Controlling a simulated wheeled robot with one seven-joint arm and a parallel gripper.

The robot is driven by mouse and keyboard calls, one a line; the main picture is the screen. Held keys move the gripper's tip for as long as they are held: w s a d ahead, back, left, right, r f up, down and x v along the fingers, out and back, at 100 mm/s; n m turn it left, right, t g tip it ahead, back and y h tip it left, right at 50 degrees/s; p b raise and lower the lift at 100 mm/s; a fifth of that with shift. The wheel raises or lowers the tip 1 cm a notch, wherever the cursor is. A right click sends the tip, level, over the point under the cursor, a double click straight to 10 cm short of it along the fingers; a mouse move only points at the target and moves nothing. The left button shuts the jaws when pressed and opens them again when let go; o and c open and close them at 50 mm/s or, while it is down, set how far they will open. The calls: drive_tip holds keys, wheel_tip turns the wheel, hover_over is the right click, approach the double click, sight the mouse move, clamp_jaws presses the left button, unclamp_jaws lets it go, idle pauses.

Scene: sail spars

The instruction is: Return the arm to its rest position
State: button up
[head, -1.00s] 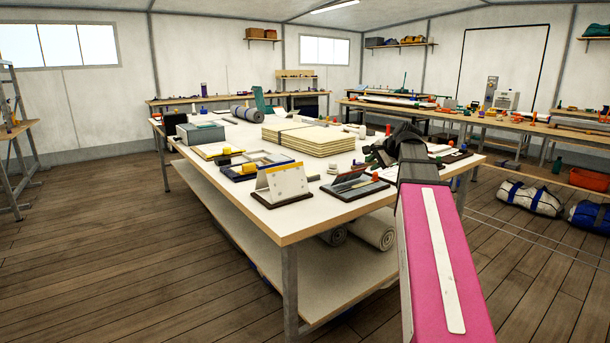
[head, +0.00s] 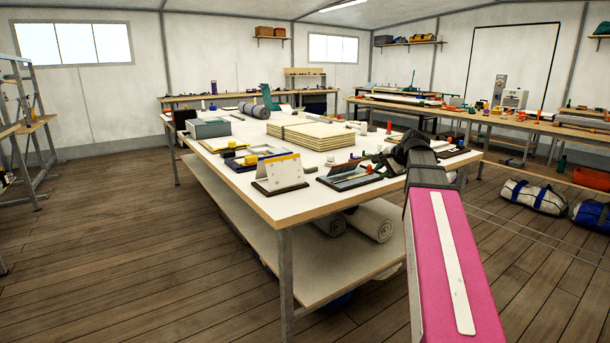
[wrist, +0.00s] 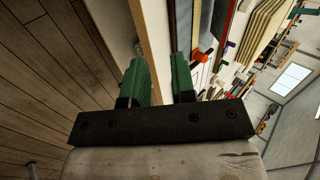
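My arm, pink with a pale strip, reaches forward from the lower right of the head view, over the right part of the near worktable (head: 300,205). Its dark wrist end is near the table's right side, and my gripper's fingers cannot be made out there. In the wrist view my gripper (wrist: 160,80) shows two green fingers standing apart with a gap between them. Nothing is held in the gap. The pale table edge and the floor show behind the fingers, with the tabletop to the right.
The near table carries a stack of pale boards (head: 310,134), a grey box (head: 208,128), a standing card (head: 278,172) and small items. Rolled cloth (head: 368,222) lies on its lower shelf. Bags (head: 535,196) lie on the floor at right. Open plank floor (head: 130,240) spreads at left.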

drive_tip(key=s+a+f+n+g+h, duration=0.1)
drive_tip(key=s+a+f+n+g, duration=0.1)
drive_tip(key=s+f, duration=0.5)
drive_tip(key=s+a+f+n+g+h, duration=0.2)
drive_tip(key=s+f+n, duration=0.3)
drive_tip(key=f, duration=1.3)
drive_tip(key=s+a+f+n+g+h, duration=0.1)
drive_tip(key=s+a+f+n+g, duration=0.2)
drive_tip(key=s+f, duration=0.6)
wheel_tip(320, 180, down, 5)
drive_tip(key=shift+a+r+n+h, duration=0.15)
drive_tip(key=shift+a+n+h, duration=0.2)
drive_tip(key=shift+a, duration=0.4)
drive_tip(key=shift+s, duration=0.1)
clamp_jaws()
drive_tip(key=shift+a, duration=0.1)
